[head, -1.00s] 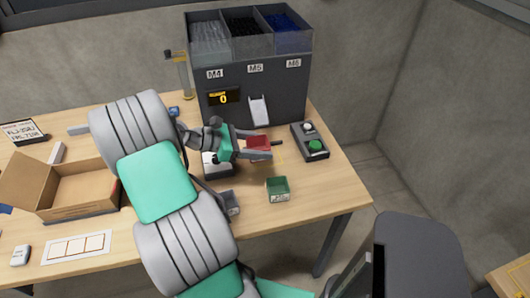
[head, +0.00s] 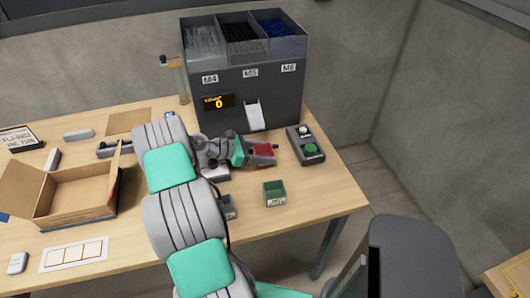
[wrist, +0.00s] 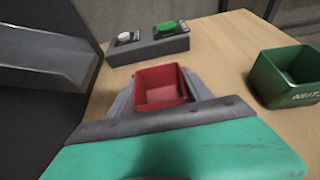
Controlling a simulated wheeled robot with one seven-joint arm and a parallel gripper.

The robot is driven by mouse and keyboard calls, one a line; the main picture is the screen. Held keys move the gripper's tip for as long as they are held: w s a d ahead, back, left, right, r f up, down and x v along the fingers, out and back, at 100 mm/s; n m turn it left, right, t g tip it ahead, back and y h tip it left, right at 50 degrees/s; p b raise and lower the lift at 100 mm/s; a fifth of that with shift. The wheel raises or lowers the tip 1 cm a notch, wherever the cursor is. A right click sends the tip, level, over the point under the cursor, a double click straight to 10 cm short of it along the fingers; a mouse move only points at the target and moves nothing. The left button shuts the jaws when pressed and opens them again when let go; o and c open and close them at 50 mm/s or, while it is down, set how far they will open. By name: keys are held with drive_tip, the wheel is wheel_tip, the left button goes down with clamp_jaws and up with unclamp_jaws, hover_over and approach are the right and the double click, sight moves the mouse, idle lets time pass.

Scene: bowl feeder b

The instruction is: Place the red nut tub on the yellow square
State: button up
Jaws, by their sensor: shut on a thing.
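The red nut tub (head: 264,149) is a small open box, upright and empty as far as I can see. It is in front of the feeder's white chute. My gripper (head: 262,158) is shut on it. In the wrist view the tub (wrist: 160,88) sits between my fingers, with its open top facing up. I cannot tell whether its base touches the table.
The grey feeder (head: 245,88) stands behind the tub. A button box (head: 306,146) with white and green buttons is to the right. A green tub (head: 274,193) stands nearer the front edge. An open cardboard box (head: 75,195) is at left. Bare table lies right of the green tub.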

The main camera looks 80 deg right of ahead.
drive_tip(key=o, duration=1.4)
drive_tip(key=shift+f, duration=0.1)
drive_tip(key=shift+c, duration=0.2)
